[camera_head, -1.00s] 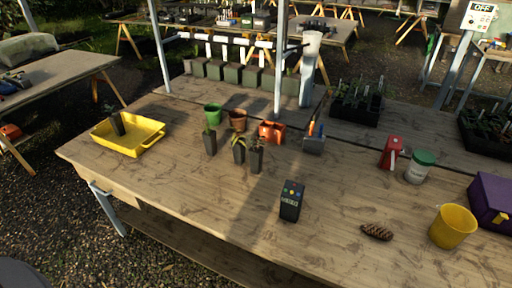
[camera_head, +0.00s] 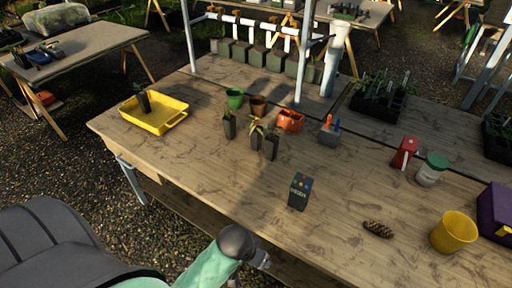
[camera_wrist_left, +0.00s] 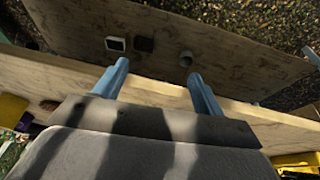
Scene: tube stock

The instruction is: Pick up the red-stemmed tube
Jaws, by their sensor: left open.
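Three dark, tall tube pots with seedlings stand upright in a cluster mid-table: a left one (camera_head: 229,125), a middle one (camera_head: 256,138) and a right one (camera_head: 271,147). A fourth tube (camera_head: 143,102) leans in the yellow tray (camera_head: 158,125). The stems are too small for me to tell which is red. My left arm enters the head view at the bottom, in front of the table's front edge and well short of the tubes. In the left wrist view my left gripper (camera_wrist_left: 157,78) is open and empty. My right gripper is not in view.
A dark keypad-like box (camera_head: 299,192), a pine cone (camera_head: 378,229) and a yellow cup (camera_head: 453,229) stand nearer the front. Green (camera_head: 235,98), brown (camera_head: 258,105) and orange (camera_head: 290,120) pots stand behind the tubes. The left wrist view shows a wooden edge below the fingers.

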